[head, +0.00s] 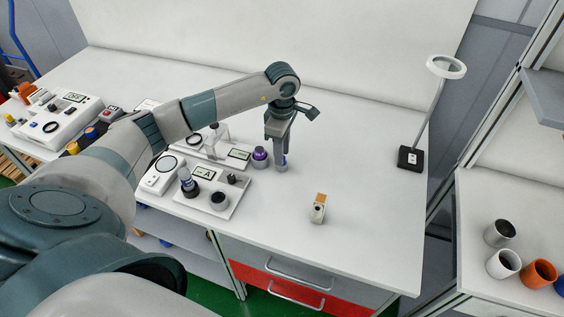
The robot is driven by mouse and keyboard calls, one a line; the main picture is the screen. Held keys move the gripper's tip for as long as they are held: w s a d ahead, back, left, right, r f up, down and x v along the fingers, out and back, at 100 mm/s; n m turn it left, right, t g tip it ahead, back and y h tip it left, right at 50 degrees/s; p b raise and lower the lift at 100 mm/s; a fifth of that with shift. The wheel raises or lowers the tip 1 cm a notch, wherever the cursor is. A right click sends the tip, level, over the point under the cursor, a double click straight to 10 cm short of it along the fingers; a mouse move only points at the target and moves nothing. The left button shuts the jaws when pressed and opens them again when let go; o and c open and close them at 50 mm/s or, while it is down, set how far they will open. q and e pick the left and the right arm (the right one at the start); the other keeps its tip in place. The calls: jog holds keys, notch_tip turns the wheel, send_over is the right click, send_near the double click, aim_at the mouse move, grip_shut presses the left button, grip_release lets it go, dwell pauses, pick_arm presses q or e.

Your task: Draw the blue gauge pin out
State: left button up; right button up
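My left gripper (279,146) points straight down over the white bench, right of the white test fixtures. A small grey-blue cylinder (281,164), possibly the blue gauge pin, shows directly under and between its fingers. The fingers hide its upper part, and I cannot tell whether they are shut on it or only around it. A dark round holder with a purple top (260,154) stands just left of the gripper, close to the cylinder. My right gripper is not in view.
A white fixture (226,208) with a bluish upright part (187,180) and dark knobs is at the left. A small tan-topped block (318,208) stands in front right. A magnifier lamp (411,157) stands at the far right. The bench between them is clear.

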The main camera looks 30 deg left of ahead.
pick_arm(q)
grip_shut()
jog(key=shift+r, duration=0.4)
jog(key=shift+r+p, duration=0.45)
jog(key=shift+r, duration=0.25)
jog(key=shift+r, duration=0.35)
jog(key=shift+r, duration=0.4)
jog(key=shift+r, duration=0.15)
jog(key=shift+r+p, duration=0.25)
jog(key=shift+p, duration=0.15)
